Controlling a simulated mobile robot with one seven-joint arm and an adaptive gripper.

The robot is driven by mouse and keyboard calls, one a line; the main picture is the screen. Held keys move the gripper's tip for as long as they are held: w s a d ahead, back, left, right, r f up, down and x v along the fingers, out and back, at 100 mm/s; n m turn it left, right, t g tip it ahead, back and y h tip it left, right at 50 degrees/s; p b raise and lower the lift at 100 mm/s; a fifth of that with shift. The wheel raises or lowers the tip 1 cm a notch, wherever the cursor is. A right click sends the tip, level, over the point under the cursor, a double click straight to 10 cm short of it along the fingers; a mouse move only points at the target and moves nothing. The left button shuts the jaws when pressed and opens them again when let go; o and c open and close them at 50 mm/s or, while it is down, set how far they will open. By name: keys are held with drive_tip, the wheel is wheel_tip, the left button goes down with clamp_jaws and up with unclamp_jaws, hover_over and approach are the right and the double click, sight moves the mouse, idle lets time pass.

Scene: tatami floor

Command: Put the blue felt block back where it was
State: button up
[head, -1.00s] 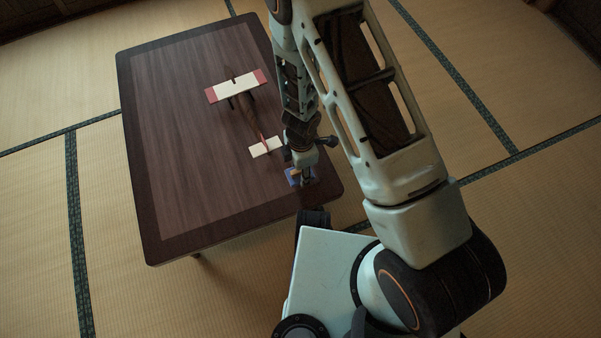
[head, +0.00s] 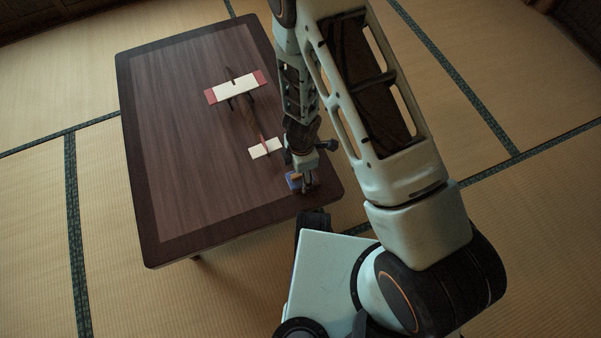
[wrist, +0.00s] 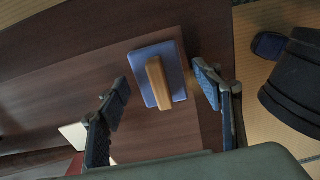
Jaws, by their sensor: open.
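The blue felt block (wrist: 143,65) lies on the low dark wooden table near its front right corner, with a wooden handle bar (wrist: 159,83) along its top. In the head view the block (head: 292,181) is partly hidden by my gripper (head: 306,186). In the wrist view my gripper (wrist: 165,95) is open, its two fingers apart on either side of the block, with visible gaps. The block looks flat on the tabletop.
A model biplane with white and red wings (head: 237,86) and a white tail (head: 266,148) stands on the table (head: 170,130), close to my gripper's left. The table's left half is clear. Tatami floor (head: 530,230) surrounds the table.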

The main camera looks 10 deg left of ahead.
wheel_tip(320, 180, up, 12)
drive_tip(key=p, duration=0.6)
drive_tip(key=shift+p, duration=0.35)
drive_tip(key=shift+w, duration=0.1)
